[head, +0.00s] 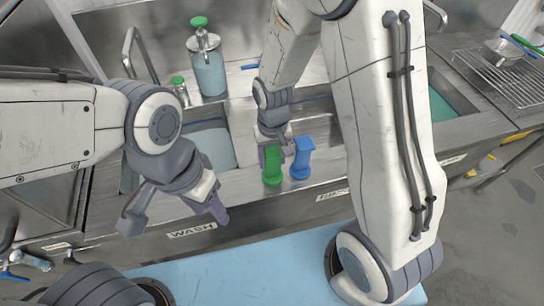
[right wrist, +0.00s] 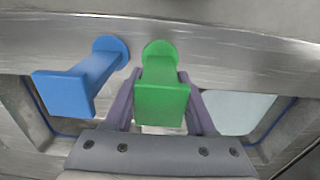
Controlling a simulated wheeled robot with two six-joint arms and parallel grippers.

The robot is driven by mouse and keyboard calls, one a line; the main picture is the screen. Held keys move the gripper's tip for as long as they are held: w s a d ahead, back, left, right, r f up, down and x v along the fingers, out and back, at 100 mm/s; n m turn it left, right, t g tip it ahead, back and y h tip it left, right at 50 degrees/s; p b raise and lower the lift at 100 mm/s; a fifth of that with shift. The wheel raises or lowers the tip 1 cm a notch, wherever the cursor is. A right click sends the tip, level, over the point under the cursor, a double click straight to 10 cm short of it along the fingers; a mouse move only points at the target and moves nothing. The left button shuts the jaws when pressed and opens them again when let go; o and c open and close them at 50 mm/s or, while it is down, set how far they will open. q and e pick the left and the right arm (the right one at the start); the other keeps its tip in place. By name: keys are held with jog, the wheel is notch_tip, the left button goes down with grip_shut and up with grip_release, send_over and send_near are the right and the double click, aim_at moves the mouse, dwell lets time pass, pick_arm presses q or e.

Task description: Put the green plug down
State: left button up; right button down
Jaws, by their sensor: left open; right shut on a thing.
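The green plug (head: 272,166) stands upright on the steel strip at the front of the sinks, its base at or very near the metal. My right gripper (head: 273,155) is shut on it. In the right wrist view the green plug (right wrist: 162,100) sits between the two fingers of the right gripper (right wrist: 160,105). The blue plug (head: 302,158) stands just right of it, apart from it; it also shows in the right wrist view (right wrist: 80,85). My left gripper (head: 172,215) is open and empty over the front edge, left of the plugs.
A basin with water (head: 210,148) lies behind and left of the plugs. A soap bottle (head: 208,70) with a green top and a smaller green-topped bottle (head: 180,90) stand at the back. A wire rack (head: 505,75) is at the right. A "WASH" label (head: 192,230) marks the front edge.

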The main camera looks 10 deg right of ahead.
jog(key=shift+f, duration=0.2)
jog(key=shift+c, duration=1.1)
grip_release()
jog(key=shift+r, duration=0.15)
notch_tip(320, 180, up, 12)
jog(key=shift+f, duration=0.1)
jog(key=s+a+r+n, duration=0.1)
jog(key=s+a+n, duration=0.2)
jog(key=s, duration=0.6)
jog(key=s+a+r+n+y, duration=0.1)
jog(key=s+a+n, duration=0.2)
jog(key=s, duration=0.6)
jog(key=shift+r+n, duration=0.25)
jog(key=shift+n, duration=0.25)
jog(key=shift+w, duration=0.1)
